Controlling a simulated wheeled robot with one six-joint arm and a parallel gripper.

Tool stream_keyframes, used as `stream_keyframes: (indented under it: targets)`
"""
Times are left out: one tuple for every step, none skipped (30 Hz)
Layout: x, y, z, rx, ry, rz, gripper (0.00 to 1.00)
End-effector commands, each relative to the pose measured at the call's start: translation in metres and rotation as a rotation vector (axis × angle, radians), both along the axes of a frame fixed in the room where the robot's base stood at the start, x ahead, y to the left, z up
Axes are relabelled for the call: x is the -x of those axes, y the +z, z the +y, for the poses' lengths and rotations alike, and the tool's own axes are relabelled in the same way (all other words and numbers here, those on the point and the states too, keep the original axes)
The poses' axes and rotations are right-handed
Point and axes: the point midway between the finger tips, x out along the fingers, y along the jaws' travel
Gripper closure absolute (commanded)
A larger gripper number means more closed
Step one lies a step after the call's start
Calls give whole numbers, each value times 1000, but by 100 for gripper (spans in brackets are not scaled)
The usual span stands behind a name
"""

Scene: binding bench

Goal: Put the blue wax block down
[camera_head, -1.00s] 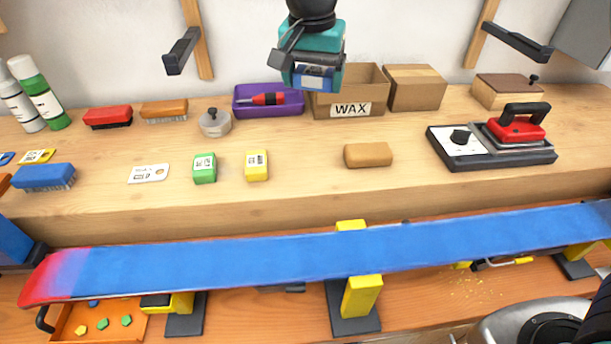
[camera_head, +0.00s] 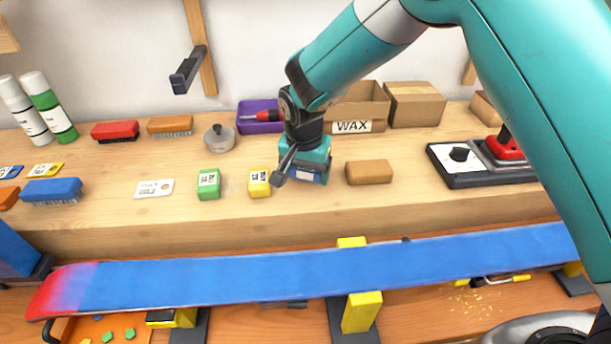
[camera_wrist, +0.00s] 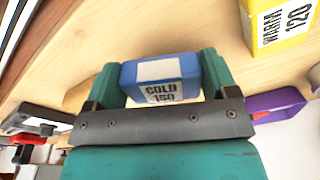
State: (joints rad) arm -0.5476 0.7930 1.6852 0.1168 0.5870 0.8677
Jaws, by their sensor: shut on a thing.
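The blue wax block (camera_wrist: 162,72) is between the two fingers of my gripper (camera_wrist: 160,85) in the wrist view, with a label reading COLD 150. In the head view my gripper (camera_head: 303,172) points down over the bench, between the yellow wax block (camera_head: 259,182) and a brown block (camera_head: 369,172). The blue block (camera_head: 310,176) shows low in the jaws, mostly covered by the gripper. I cannot tell whether it touches the bench top. The yellow block, labelled WARM 120, also shows in the wrist view (camera_wrist: 278,28).
A green block (camera_head: 209,183) and a white card (camera_head: 154,189) lie left on the bench (camera_head: 110,214). The WAX box (camera_head: 352,126) and purple tray (camera_head: 258,127) stand behind. A waxing iron (camera_head: 503,149) is at right. The blue ski or board (camera_head: 230,277) runs along the front.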

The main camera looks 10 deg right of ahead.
Motion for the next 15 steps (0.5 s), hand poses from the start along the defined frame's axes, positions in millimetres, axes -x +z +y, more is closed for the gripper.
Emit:
stream_keyframes:
  targets:
    - [0,-8,0,3,0,4,55]
    - [0,-13,0,2,0,3,55]
    - [0,-17,0,1,0,2,55]
    - [0,-20,0,1,0,2,55]
    - [0,-22,0,1,0,2,55]
    - [0,-23,0,0,0,0,55]
    - [0,-24,0,0,-1,0,55]
    - [0,-24,0,-1,-1,-1,55]
    - [0,-24,0,-1,-1,-1,55]
    - [0,-24,0,-1,-1,-1,55]
    - [0,-24,0,-1,0,-1,55]
    - [0,-24,0,-1,0,0,55]
    - [0,-24,0,-1,0,0,55]
    - [0,-25,0,0,0,0,55]
    - [0,-26,0,0,0,0,55]
